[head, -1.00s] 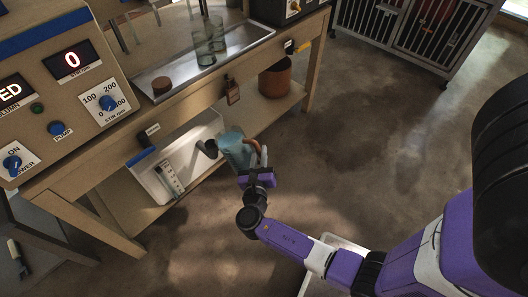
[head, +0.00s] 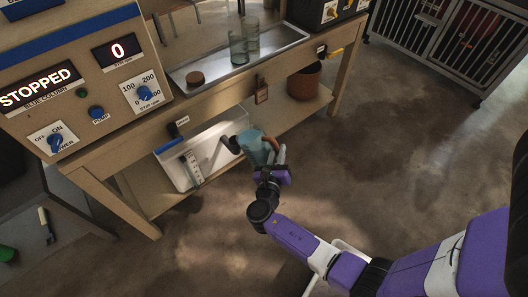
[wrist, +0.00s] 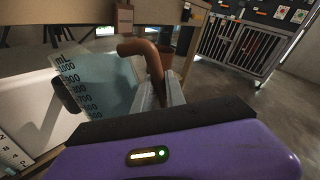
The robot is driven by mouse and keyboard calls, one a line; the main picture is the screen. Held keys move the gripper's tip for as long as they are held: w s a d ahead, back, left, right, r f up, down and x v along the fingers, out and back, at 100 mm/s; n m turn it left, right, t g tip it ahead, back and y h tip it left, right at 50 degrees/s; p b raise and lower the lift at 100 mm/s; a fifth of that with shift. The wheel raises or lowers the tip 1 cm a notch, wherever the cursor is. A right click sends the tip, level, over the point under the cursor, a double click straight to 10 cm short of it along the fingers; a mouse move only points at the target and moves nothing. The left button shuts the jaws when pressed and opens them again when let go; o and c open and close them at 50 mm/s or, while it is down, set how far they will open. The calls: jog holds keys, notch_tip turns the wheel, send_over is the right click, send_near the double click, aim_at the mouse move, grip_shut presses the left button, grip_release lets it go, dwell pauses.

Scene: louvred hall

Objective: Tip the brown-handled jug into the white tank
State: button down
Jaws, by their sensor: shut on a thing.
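The jug (head: 254,146) is blue-grey and translucent, with a brown handle (head: 273,147) on its right side. My gripper (head: 275,162) is shut on the brown handle and holds the jug in front of the lower shelf. In the wrist view the jug (wrist: 98,82) shows a millilitre scale and leans somewhat, and its handle (wrist: 140,48) meets my fingers (wrist: 160,92). The white tank (head: 206,172) is on the lower shelf, left of the jug, with a scale strip on its front. A dark grey spout or pipe (head: 229,144) shows between jug and tank. The jug's contents cannot be told.
A bench (head: 215,95) stands above the shelf, with a control panel (head: 85,80) reading STOPPED and 0. Glass beakers (head: 240,45) stand in a metal tray. A terracotta pot (head: 304,82) is on the shelf's right. The floor at right is open.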

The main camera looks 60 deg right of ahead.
aim_at(275, 141)
jog(key=shift+w+r+n+p, duration=0.25)
jog(key=shift+r+n+p, duration=0.55)
jog(key=shift+p, duration=0.95)
jog(key=shift+r+p, duration=0.35)
jog(key=shift+p, duration=0.2)
jog(key=shift+w+g, duration=0.1)
jog(key=shift+g, duration=0.3)
jog(key=r+n+p, duration=0.1)
jog(key=p, duration=0.1)
jog(key=shift+w+r+y+p, duration=0.2)
jog(key=shift+y+p, duration=0.1)
jog(key=shift+p, duration=0.1)
jog(key=shift+w+r+n+p, duration=0.15)
jog(key=shift+r+n+p, duration=0.35)
jog(key=shift+p, duration=0.65)
